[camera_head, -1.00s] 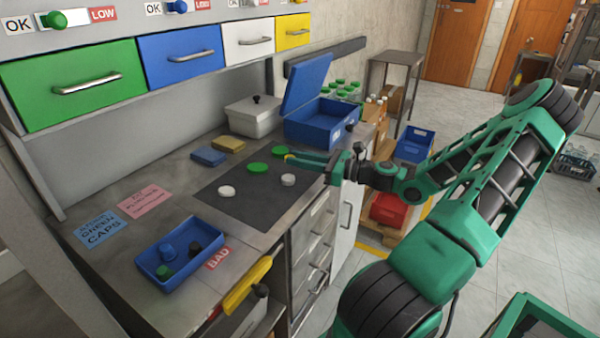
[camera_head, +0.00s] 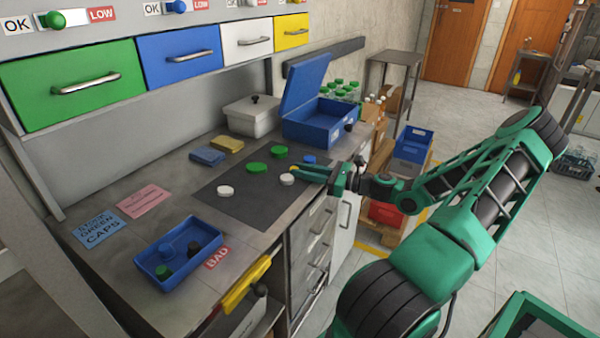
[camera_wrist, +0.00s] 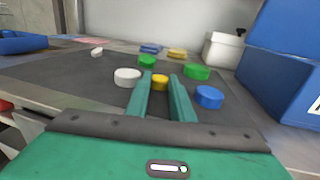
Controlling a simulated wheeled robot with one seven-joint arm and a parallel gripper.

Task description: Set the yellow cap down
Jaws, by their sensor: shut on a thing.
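My gripper (camera_head: 298,170) reaches over the right edge of the dark mat (camera_head: 240,205). It is shut on the yellow cap (camera_wrist: 160,83), which shows between the two green fingertips in the wrist view. In the head view only a sliver of yellow shows at the fingertips. The cap is at or just above the mat; I cannot tell whether it touches. A white cap (camera_wrist: 127,77) is left of the fingers. A blue cap (camera_wrist: 209,96) and a green cap (camera_wrist: 197,72) are on their right. Another green cap (camera_wrist: 147,61) lies beyond.
A second white cap (camera_head: 225,191) lies farther left on the mat. The open blue box (camera_head: 316,133) and a pale lidded box (camera_head: 252,118) stand behind. A blue tray (camera_head: 205,262) holding caps is at the front left. The mat's front part is clear.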

